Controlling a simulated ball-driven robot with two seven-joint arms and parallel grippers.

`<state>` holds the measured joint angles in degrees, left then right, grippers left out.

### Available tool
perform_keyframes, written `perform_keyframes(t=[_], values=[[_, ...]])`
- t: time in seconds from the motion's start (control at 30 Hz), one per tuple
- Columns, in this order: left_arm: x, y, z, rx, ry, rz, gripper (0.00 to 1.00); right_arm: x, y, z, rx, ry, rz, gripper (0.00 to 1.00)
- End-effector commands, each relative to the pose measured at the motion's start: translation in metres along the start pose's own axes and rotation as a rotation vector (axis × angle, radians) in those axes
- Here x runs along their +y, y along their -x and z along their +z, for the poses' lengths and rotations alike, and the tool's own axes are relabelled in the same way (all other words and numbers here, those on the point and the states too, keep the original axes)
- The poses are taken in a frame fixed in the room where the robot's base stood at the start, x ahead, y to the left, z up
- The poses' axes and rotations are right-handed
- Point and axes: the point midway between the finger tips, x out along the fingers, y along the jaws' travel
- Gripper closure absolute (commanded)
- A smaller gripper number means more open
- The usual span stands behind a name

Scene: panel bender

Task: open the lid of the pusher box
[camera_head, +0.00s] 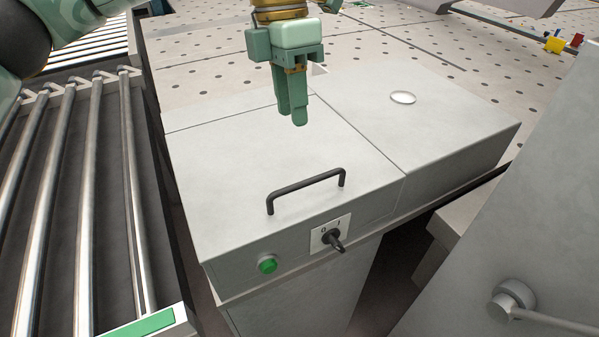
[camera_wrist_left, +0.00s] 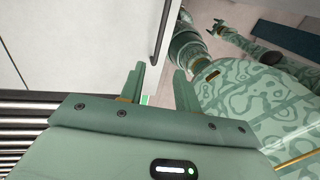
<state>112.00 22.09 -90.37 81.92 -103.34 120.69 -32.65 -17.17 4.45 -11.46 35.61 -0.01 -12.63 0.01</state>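The pusher box (camera_head: 240,262) is a light grey metal box in the middle of the head view. Its lid (camera_head: 235,150) lies flat and closed, with thin seams along its back and right edges. A black bar handle (camera_head: 306,185) stands on the lid near its front edge; a dark bar, likely this handle, shows in the left wrist view (camera_wrist_left: 163,35). My left gripper (camera_head: 293,115) hangs above the lid, behind the handle and apart from it, fingers pointing down. In the left wrist view its fingers (camera_wrist_left: 158,74) stand apart with nothing between them. My right gripper is not recognisable.
A rotary switch (camera_head: 332,237) and a green button (camera_head: 267,264) sit on the box's front. A roller conveyor (camera_head: 85,190) runs along the left. A grey panel with a knob (camera_head: 513,298) stands at the right. A small round disc (camera_head: 403,97) lies right of the lid.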

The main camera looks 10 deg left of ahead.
Motion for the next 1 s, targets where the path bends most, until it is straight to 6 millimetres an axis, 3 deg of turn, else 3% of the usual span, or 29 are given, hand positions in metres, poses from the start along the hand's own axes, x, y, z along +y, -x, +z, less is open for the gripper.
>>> perform_keyframes(t=[0.03,0.2,0.43,0.6,0.9,1.0], values=[[0.001,-0.018,0.0,0.003,-0.002,-0.005,0.67,-0.001,-0.005,0.003,-0.004,0.0,-0.001,0.35],[0.0,-0.061,0.0,0.003,-0.001,-0.004,0.67,-0.001,-0.011,0.005,-0.009,0.001,-0.002,0.35],[0.0,-0.104,0.0,0.002,-0.001,-0.002,0.67,0.0,-0.015,0.005,-0.009,0.001,0.0,0.35],[0.0,-0.118,0.0,0.0,-0.001,-0.002,0.67,0.001,-0.016,0.006,-0.01,0.002,0.0,0.35],[0.0,-0.119,0.0,-0.001,-0.001,0.0,0.67,0.001,-0.015,0.006,-0.01,0.001,0.0,0.35],[0.0,-0.119,0.0,-0.001,0.0,0.0,0.95,0.001,-0.016,0.006,-0.01,0.001,0.0,0.35]])
